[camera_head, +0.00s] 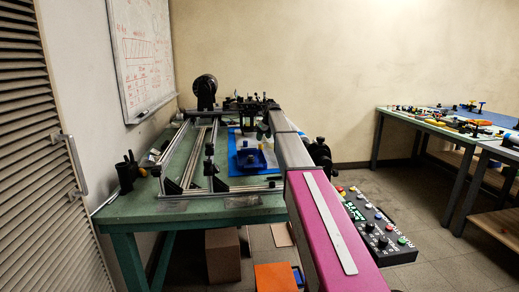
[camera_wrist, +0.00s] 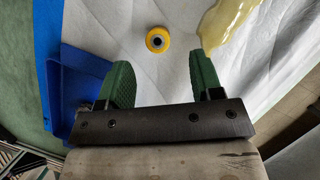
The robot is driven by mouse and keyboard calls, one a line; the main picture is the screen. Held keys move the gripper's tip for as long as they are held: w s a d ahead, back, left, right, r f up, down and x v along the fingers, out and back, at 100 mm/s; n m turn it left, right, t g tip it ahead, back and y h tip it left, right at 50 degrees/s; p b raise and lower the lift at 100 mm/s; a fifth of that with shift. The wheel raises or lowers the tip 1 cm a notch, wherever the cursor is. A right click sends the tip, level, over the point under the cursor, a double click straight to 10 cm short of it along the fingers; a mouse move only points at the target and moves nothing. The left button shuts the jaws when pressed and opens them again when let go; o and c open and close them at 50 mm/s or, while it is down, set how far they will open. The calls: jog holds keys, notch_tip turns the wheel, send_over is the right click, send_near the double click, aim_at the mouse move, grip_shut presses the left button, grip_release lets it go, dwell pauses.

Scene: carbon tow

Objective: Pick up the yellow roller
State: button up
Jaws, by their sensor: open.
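In the wrist view the yellow roller (camera_wrist: 157,39) lies on a white quilted sheet (camera_wrist: 115,18). It looks like a small yellow ring with a dark centre. My gripper (camera_wrist: 160,72) is open, with its two green fingers spread apart and nothing between them. The roller shows beyond the fingertips, roughly centred between them, and is not touched. In the head view my gripper (camera_head: 258,130) is small and dark above the green table (camera_head: 135,208). I cannot make out the roller there.
A blue tray (camera_wrist: 78,85) lies beside the left finger. A glossy yellowish patch (camera_wrist: 220,22) lies by the right finger. In the head view a metal rail frame (camera_head: 225,190) stands on the table, with a black round device (camera_head: 205,90) behind. Another cluttered table (camera_head: 440,130) stands at right.

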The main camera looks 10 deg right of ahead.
aim_at(261, 147)
jog(key=shift+x, duration=3.1)
jog(key=shift+a+r, duration=0.1)
jog(key=shift+a, duration=0.05)
jog(key=c, duration=1)
